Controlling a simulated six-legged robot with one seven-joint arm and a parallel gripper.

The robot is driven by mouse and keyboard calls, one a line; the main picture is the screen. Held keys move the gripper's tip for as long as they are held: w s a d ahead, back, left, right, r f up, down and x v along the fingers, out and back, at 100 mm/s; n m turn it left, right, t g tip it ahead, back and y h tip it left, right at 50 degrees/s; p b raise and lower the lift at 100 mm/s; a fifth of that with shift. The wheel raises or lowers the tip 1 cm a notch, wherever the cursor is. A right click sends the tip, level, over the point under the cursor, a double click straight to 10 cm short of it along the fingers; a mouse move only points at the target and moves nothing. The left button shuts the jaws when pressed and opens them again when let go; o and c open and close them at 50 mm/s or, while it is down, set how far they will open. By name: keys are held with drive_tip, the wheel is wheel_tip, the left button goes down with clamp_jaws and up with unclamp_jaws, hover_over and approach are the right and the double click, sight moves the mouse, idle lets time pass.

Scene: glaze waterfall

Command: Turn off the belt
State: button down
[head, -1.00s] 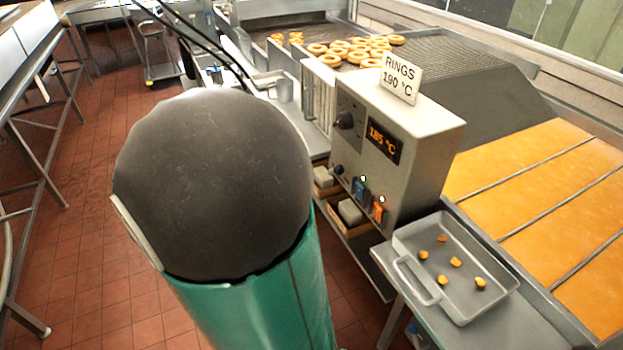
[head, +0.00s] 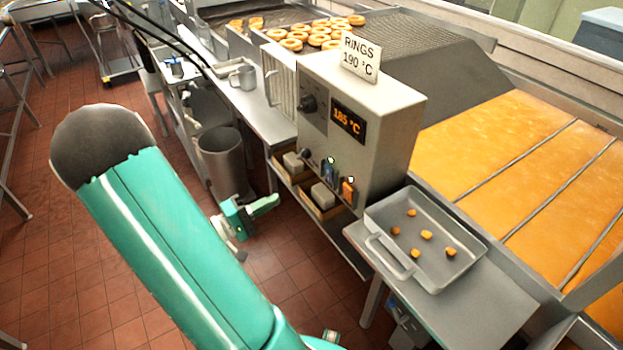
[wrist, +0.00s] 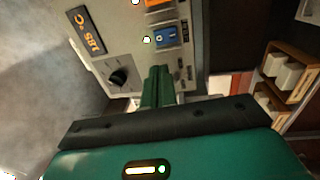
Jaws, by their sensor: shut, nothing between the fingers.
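The grey control box (head: 365,130) stands beside the fryer with a display reading 185 °C. A lit lamp sits by each switch. The wrist view shows the blue switch (wrist: 166,36), the orange switch (wrist: 160,3) and the large knob (wrist: 119,77) close up. I cannot read which switch is the belt's. My gripper (head: 277,201) is shut and empty, left of and below the switches. In the wrist view its green fingers (wrist: 157,70) point toward the panel.
A grey tray (head: 425,240) with several small brown pieces rests on a side table right of the box. Wooden bins (head: 325,205) sit below the panel. Ring doughnuts (head: 325,32) lie behind the box. A metal bin (head: 222,160) stands left of it. Open tiled floor lies in front.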

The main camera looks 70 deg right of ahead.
sight(327, 171)
drive_tip(key=x, duration=1.4)
drive_tip(key=shift+w, duration=0.1)
